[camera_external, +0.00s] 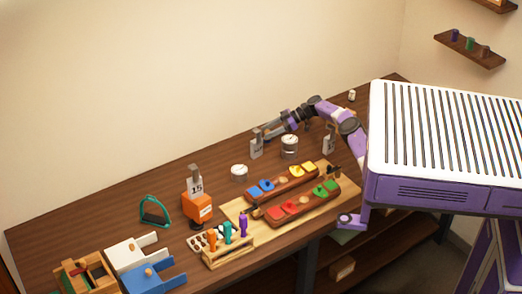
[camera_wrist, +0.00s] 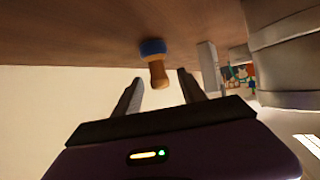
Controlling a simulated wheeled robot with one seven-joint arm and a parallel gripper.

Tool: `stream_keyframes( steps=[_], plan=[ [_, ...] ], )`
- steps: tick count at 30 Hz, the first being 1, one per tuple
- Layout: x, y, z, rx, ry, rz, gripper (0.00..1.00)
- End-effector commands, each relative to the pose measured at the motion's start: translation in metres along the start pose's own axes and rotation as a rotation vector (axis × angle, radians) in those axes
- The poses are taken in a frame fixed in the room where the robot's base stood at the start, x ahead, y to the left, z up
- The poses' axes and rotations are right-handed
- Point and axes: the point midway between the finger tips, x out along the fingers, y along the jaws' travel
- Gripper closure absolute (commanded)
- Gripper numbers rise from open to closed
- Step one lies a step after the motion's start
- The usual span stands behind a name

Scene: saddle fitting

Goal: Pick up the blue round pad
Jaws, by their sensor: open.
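In the wrist view, which looks upside down, a blue round pad (camera_wrist: 153,47) with a wooden knob stands on the brown table. My gripper (camera_wrist: 160,76) is open, one finger to each side of the knob in the picture. I cannot tell whether the knob is between the fingers in depth or beyond them. In the external view my gripper (camera_external: 269,136) is low over the back of the table, and this pad cannot be made out there. A blue round piece (camera_external: 267,185) sits on the rear wooden block in the external view.
A grey stand (camera_external: 256,149) and a metal tin (camera_external: 289,146) stand close to my gripper. Another grey stand (camera_external: 329,144) is to the right. A board (camera_external: 322,205) bears blocks with coloured pieces. An orange box (camera_external: 198,207) stands left. The back left tabletop is clear.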

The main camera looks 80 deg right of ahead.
Motion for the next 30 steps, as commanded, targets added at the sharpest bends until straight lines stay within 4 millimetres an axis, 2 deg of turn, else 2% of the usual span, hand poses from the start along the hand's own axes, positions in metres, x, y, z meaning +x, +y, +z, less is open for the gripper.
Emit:
stream_keyframes(
  steps=[3,10,11,15,18,26,30],
  plan=[
    [0.0083,0.0002,0.0008,0.0,-0.002,0.001,0.52],
    [0.0092,0.0002,0.0002,0.0,-0.001,0.001,0.52],
    [0.0092,0.0002,0.0002,0.0,0.0,0.001,0.55],
    [0.0091,0.0002,0.0002,0.0,0.0,0.001,0.83],
    [0.009,0.0001,0.0001,0.0,0.0,0.001,1.0],
    [0.0088,0.0002,-0.0003,0.0,0.0,0.001,1.0],
    [0.0052,0.0005,-0.007,-0.001,0.0,0.002,1.0]
  ],
)
